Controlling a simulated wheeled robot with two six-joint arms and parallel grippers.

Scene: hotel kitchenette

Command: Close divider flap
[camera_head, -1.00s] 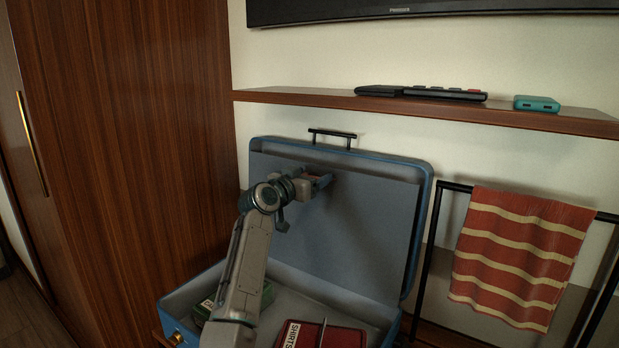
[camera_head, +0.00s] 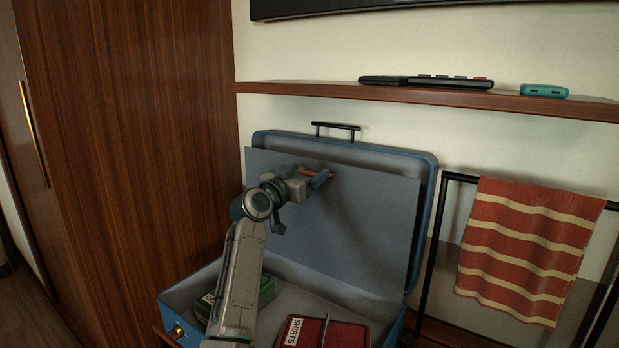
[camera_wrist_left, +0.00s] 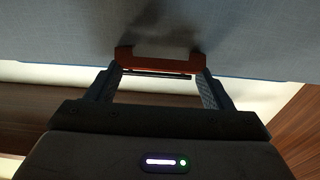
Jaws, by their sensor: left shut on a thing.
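The blue suitcase (camera_head: 428,215) stands open with its lid upright at the back. The grey divider flap (camera_head: 375,225) leans slightly forward from the lid, with a gap along its top edge. My left gripper (camera_head: 322,177) is at the flap's upper part, shut on a reddish-brown pull tab. In the left wrist view the pull tab (camera_wrist_left: 158,60) lies between the two fingertips, against the grey flap (camera_wrist_left: 80,35). My right gripper is not in view.
A green packet (camera_head: 266,291) and a red pouch labelled SHIRTS (camera_head: 345,335) lie in the suitcase base. A wooden shelf (camera_head: 300,89) runs above the lid. A rack with a striped towel (camera_head: 525,245) stands at right, a wooden cabinet (camera_head: 130,150) at left.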

